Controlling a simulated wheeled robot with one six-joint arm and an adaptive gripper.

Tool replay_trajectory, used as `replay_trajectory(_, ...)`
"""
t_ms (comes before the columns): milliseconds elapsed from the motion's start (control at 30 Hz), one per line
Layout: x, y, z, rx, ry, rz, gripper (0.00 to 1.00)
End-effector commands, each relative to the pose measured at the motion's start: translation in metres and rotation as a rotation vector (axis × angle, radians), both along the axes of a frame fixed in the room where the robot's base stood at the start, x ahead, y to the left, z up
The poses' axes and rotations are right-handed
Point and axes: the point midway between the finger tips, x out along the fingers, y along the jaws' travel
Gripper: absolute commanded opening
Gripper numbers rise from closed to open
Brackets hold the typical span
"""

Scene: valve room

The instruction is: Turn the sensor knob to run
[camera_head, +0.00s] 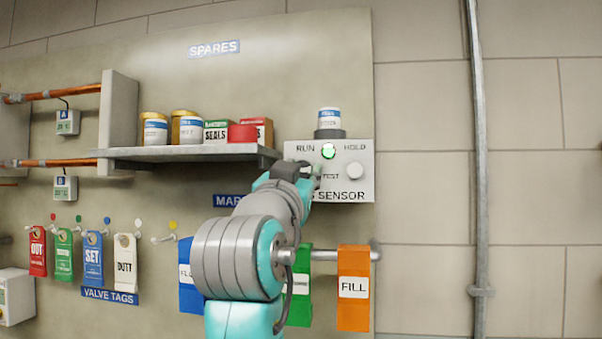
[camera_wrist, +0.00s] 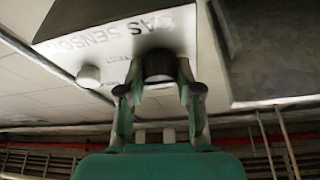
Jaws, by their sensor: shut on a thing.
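The gas sensor box (camera_head: 360,190) is a pale panel on the wall with the labels RUN, HOLD and TEST. The sensor knob (camera_wrist: 158,63) is dark and round, and it sits between my fingers in the wrist view. My gripper (camera_wrist: 158,80) is shut on it, with one finger on each side. In the head view my gripper (camera_head: 308,173) is at the left part of the box and hides the knob. Which label the knob points to cannot be told. A green lamp (camera_head: 329,151) glows between RUN and HOLD.
A pale round button (camera_head: 355,168) is on the box's right side. A jar (camera_head: 329,118) stands above the box. A shelf (camera_head: 190,154) with jars and cartons is to the left. Below hang coloured tags, including an orange FILL one (camera_head: 353,310). A pipe (camera_head: 480,200) runs down the right wall.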

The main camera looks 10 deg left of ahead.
Motion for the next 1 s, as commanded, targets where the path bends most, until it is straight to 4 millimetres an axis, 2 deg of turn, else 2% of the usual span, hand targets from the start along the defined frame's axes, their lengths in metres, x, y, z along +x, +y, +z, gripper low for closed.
replay_trajectory(367,0.0000,-0.0017,0.0001,-0.099,0.003,-0.001,0.00)
replay_trajectory(1000,-0.0004,-0.0039,0.0011,-0.666,0.021,-0.001,0.00)
